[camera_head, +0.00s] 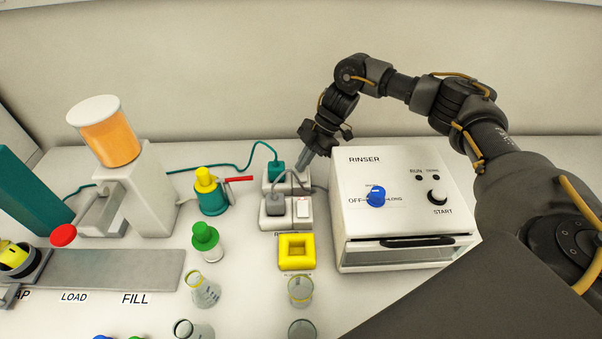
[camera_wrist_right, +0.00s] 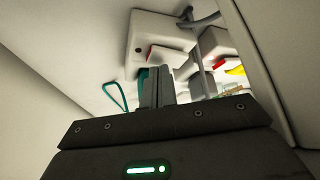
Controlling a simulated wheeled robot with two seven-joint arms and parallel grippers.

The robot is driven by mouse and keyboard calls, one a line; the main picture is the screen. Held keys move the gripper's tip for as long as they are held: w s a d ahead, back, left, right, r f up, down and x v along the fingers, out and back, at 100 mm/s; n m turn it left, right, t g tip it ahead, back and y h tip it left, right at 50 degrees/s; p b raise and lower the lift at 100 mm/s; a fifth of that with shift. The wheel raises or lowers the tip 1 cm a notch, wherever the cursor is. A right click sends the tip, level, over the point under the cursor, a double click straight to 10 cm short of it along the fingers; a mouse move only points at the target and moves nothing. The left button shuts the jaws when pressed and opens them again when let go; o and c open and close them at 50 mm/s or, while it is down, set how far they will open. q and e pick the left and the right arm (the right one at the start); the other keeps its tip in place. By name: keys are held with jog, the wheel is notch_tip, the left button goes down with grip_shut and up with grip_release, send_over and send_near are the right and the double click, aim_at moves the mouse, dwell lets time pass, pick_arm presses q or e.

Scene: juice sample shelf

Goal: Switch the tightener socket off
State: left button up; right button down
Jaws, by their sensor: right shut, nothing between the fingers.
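The tightener socket (camera_head: 271,186) is the rear white block against the back of the table. A teal plug (camera_head: 276,167) with a teal cord sits in its left part. My right gripper (camera_head: 307,158) is shut and empty, pointing down over the right part of this block and hiding its switch in the head view. In the right wrist view the closed fingertips (camera_wrist_right: 157,72) show close to a white block (camera_wrist_right: 148,30) bearing a rocker with a red edge (camera_wrist_right: 166,55). Contact cannot be told. Teal shows behind the fingers. My left gripper is not in view.
A front socket block (camera_head: 272,222) holds a grey plug (camera_head: 275,204) and a pale switch (camera_head: 303,209). The rinser box (camera_head: 400,180) stands close on the right. A yellow square holder (camera_head: 297,265) and beakers stand in front. A juice dispenser (camera_head: 140,200) is left.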

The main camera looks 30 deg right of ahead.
notch_tip(320, 180, up, 7)
jog(key=p, duration=0.5)
jog(key=shift+f, duration=0.15)
